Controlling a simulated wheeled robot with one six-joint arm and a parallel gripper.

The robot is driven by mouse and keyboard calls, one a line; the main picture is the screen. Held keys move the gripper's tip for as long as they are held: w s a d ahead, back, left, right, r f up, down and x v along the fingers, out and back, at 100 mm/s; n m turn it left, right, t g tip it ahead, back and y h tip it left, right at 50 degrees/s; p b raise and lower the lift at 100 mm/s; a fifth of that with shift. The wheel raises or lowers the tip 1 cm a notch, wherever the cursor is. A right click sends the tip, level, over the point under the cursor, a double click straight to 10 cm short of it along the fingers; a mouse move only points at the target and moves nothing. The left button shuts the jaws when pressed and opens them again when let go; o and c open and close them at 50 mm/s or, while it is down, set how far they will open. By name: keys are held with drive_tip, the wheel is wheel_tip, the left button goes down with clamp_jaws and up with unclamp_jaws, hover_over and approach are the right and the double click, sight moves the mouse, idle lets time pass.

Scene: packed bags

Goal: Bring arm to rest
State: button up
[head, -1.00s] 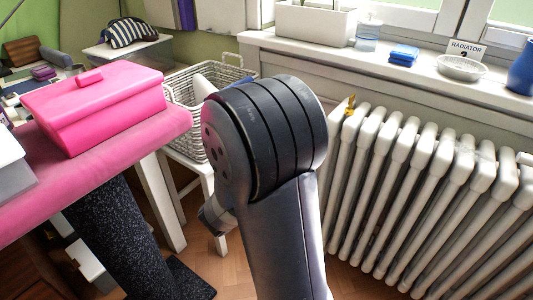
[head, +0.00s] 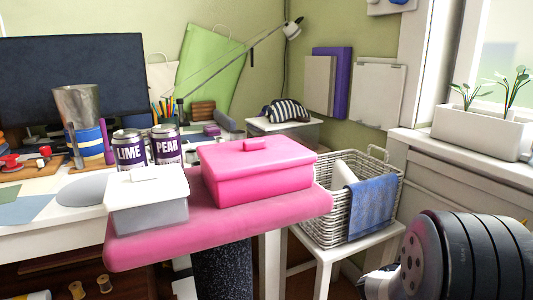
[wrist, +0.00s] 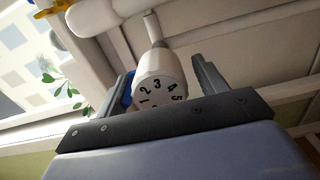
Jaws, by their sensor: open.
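My gripper (wrist: 163,68) shows in the wrist view with its two dark fingers apart. A white dial knob (wrist: 160,85) with black numbers, on a white stem, appears between the fingers. A gap shows on the right side of the knob; I cannot tell how far beyond the fingertips it lies. In the head view, a dark rounded joint of my arm (head: 465,255) fills the lower right corner. The gripper cannot be made out there.
A pink box (head: 257,180) and a grey lidded box (head: 147,205) stand on a pink-topped surface (head: 215,235) at centre. A wicker basket (head: 335,225) with a blue cloth (head: 374,207) sits on a white stool. A planter (head: 480,132) stands on the windowsill.

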idle(0.3)
drive_tip(key=p+v, duration=0.3)
drive_tip(key=v, duration=0.8)
drive_tip(key=b+x, duration=0.3)
drive_tip(key=x, duration=0.8)
drive_tip(key=shift+f, duration=0.15)
drive_tip(key=n, duration=0.2)
drive_tip(key=n+p, duration=0.1)
drive_tip(key=n, duration=0.1)
drive_tip(key=shift+r, duration=0.25)
drive_tip(key=n+p, duration=0.4)
drive_tip(key=shift+r, duration=0.15)
drive_tip(key=n+p, duration=0.6)
drive_tip(key=p, duration=0.3)
drive_tip(key=shift+n+p, duration=0.35)
drive_tip(key=shift+n, duration=0.05)
drive_tip(key=n+p, duration=0.3)
drive_tip(key=p, duration=0.1)
drive_tip(key=shift+n, duration=0.3)
drive_tip(key=shift+f+n+p, duration=0.2)
drive_tip(key=shift+n+p, duration=0.55)
drive_tip(key=shift+n, duration=0.05)
